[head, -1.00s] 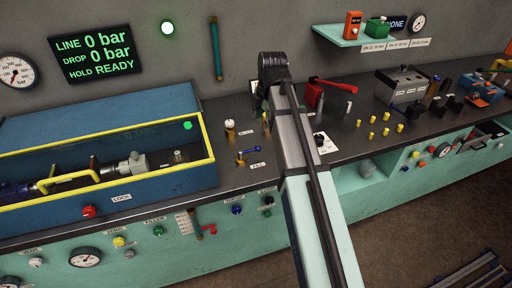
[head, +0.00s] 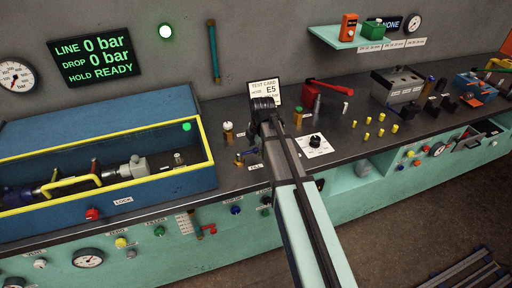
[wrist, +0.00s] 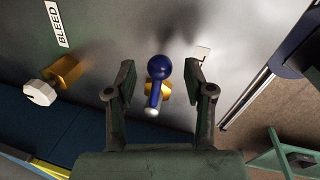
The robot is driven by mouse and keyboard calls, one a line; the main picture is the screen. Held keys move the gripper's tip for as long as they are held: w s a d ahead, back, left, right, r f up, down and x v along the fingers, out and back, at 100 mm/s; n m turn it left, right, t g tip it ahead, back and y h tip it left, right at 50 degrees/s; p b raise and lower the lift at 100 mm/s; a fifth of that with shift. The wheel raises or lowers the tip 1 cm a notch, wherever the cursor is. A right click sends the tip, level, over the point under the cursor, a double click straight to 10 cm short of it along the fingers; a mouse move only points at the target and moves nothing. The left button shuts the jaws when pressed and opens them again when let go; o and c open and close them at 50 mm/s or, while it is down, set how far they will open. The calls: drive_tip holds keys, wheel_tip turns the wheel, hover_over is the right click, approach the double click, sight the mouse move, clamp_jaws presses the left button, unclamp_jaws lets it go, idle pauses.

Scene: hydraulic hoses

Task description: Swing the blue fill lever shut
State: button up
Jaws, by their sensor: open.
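The blue fill lever (wrist: 158,72) has a round blue knob and a brass body (wrist: 166,92). In the wrist view it lies between the two fingers of my gripper (wrist: 161,65), with visible gaps on both sides. My gripper is open and holds nothing. In the head view the fill lever (head: 240,161) is near the bench's front edge, partly covered by my gripper (head: 256,138). The fingertips are hard to make out there. The lever's height relative to the fingers is unclear.
The brass bleed valve with a white knob (wrist: 40,92) stands left of my gripper in the wrist view. A blue, yellow-edged test box (head: 130,187) is left of the lever. A test card (head: 264,90) and a black dial on a white plate (head: 314,143) are behind and right.

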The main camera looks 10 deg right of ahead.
drive_tip(key=shift+f, duration=0.35)
clamp_jaws()
drive_tip(key=shift+d, duration=0.1)
